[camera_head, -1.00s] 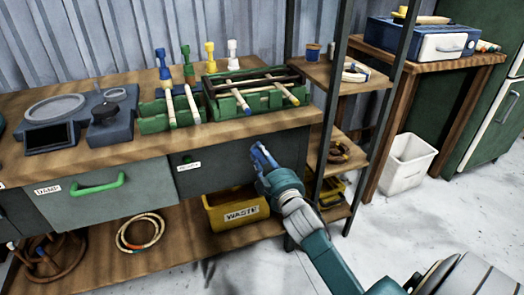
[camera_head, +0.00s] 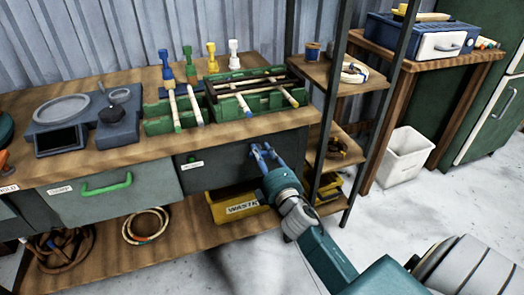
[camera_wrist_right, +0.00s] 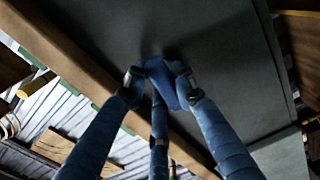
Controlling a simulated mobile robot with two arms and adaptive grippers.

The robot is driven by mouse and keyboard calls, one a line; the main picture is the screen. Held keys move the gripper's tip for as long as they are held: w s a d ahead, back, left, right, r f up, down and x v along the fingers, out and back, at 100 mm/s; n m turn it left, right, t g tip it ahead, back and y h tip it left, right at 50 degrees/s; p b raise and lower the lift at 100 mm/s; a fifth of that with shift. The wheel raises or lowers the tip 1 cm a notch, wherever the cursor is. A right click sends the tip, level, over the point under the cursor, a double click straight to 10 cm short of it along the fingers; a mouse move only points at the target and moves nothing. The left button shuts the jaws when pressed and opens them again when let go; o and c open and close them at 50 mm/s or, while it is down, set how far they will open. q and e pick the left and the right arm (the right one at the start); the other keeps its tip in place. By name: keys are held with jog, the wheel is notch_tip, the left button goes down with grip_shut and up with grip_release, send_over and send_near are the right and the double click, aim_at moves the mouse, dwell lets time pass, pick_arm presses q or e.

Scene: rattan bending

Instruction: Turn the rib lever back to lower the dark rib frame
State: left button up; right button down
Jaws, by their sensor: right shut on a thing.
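The dark rib frame (camera_head: 263,88) is a set of dark bars lying over the green holder (camera_head: 248,107) on the bench, at the right end. My right gripper (camera_head: 264,152) reaches up to the dark front panel below the bench top. In the right wrist view its blue fingers (camera_wrist_right: 158,85) close around a small blue piece, which I take to be the rib lever (camera_wrist_right: 162,80). The fingers hide most of it, so its angle is hard to tell. My left gripper is out of view.
Upright coloured-handled tools stand behind the holder. A drawer with a green handle (camera_head: 106,185) is to the left.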

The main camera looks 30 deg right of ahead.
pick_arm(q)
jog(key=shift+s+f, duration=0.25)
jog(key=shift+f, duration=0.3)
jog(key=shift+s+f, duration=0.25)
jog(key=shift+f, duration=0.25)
pick_arm(e)
jog(key=shift+a+n, duration=0.15)
jog(key=shift+n, duration=0.95)
jog(key=c, duration=1.4)
grip_release()
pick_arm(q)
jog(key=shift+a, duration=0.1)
pick_arm(e)
jog(key=v, duration=1.2)
